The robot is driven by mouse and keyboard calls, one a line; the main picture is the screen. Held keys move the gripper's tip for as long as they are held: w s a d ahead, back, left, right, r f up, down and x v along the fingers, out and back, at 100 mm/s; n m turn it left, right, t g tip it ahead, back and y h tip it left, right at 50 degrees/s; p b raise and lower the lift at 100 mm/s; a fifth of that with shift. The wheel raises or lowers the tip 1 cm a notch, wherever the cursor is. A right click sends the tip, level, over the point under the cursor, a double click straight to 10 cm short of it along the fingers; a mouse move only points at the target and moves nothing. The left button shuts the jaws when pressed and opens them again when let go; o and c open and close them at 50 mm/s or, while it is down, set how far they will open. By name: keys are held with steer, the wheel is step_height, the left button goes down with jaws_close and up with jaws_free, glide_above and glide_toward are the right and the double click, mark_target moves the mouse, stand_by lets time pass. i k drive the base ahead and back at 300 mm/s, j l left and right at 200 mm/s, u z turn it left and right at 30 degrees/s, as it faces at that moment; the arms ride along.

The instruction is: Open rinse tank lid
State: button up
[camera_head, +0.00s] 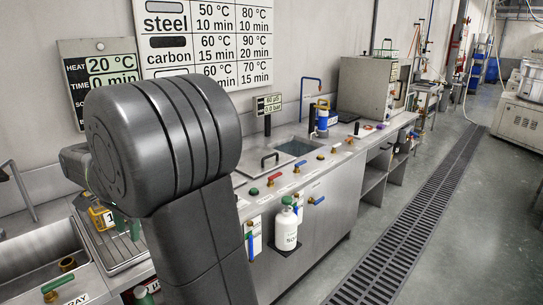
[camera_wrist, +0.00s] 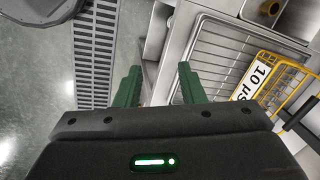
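A flat metal lid with a dark bar handle (camera_head: 265,164) lies on the steel counter in the head view, right of my arm. Directly behind and right of it is a square recess (camera_head: 296,147) in the counter top. I cannot tell whether this lid covers part of the same tank. My gripper (camera_wrist: 158,85) shows two green fingers apart, with nothing between them. In the head view its green fingertips (camera_head: 126,225) show at the lower left, over the draining rack, well away from the lid. My arm hides part of the counter left of the lid.
A yellow-framed basket with a white tag (camera_wrist: 262,75) sits on the wire draining rack (camera_wrist: 215,50). A sink (camera_head: 40,262) is at the left. Coloured valve handles line the counter front, and a white bottle (camera_head: 286,228) hangs there. The floor beside the drain grate (camera_head: 410,225) is clear.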

mark_target(256, 162)
steer(key=i+l+z, duration=0.2)
steer(key=i, duration=0.55)
steer(key=i+l+z, duration=0.2)
steer(key=i, duration=0.6)
steer(key=i+l+z, duration=0.25)
steer(key=i, duration=0.5)
